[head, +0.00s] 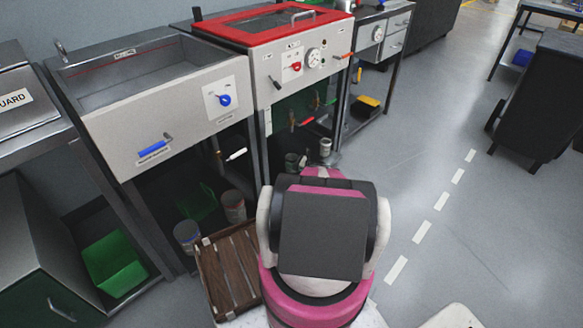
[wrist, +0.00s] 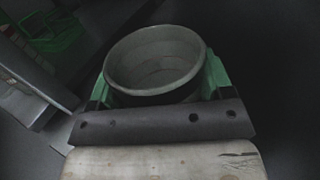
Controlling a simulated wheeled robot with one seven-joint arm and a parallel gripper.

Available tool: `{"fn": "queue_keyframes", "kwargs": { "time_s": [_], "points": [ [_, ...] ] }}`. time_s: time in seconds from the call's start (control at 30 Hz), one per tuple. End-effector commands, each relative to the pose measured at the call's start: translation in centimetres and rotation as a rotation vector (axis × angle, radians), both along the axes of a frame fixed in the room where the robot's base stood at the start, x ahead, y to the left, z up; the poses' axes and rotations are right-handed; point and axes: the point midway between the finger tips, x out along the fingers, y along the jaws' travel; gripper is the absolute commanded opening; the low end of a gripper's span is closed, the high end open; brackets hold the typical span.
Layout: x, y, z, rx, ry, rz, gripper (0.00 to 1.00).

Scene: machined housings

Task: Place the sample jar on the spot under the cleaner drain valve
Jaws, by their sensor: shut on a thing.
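In the wrist view my gripper (wrist: 158,80) is shut on an open-topped grey jar (wrist: 155,62). Its green fingers press on both sides of the jar, which looks empty inside. In the head view my own arm hides the gripper. A small pale jar (head: 325,147) shows just beyond the arm; I cannot tell if it is the held one. Under the red-lidded cabinet (head: 290,70) hang pipes and a valve with a red handle (head: 306,122). The spot under the valve is dark and partly hidden, with a dark can (head: 291,161) near there.
A steel sink unit (head: 165,140) with blue handles stands at left, with a white-handled valve (head: 237,154) below. Cans (head: 233,207), a wooden crate (head: 207,275) and a green bin (head: 113,263) lie low at left. The floor at right (head: 440,150) is clear.

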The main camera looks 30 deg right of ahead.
Motion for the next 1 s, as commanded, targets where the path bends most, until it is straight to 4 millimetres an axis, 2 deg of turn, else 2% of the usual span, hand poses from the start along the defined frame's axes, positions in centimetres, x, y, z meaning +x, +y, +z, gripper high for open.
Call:
{"fn": "queue_keyframes", "kwargs": {
  "time_s": [0.3, 0.73, 0.77, 0.8, 0.83, 1.0],
  "points": [
    [0.1, 0.0, -3.7, 0.001, 0.001, 0.0, 0.5],
    [0.0, 0.1, -4.3, 0.0, 0.0, 0.0, 0.5],
    [0.0, 0.1, -4.2, 0.0, 0.0, 0.0, 0.83],
    [0.0, 0.1, -4.2, 0.0, 0.0, 0.0, 0.96],
    [0.0, 0.1, -4.2, 0.0, 0.0, 0.0, 0.99],
    [0.0, 0.1, -4.2, 0.0, 0.0, 0.0, 0.99]
  ]
}}
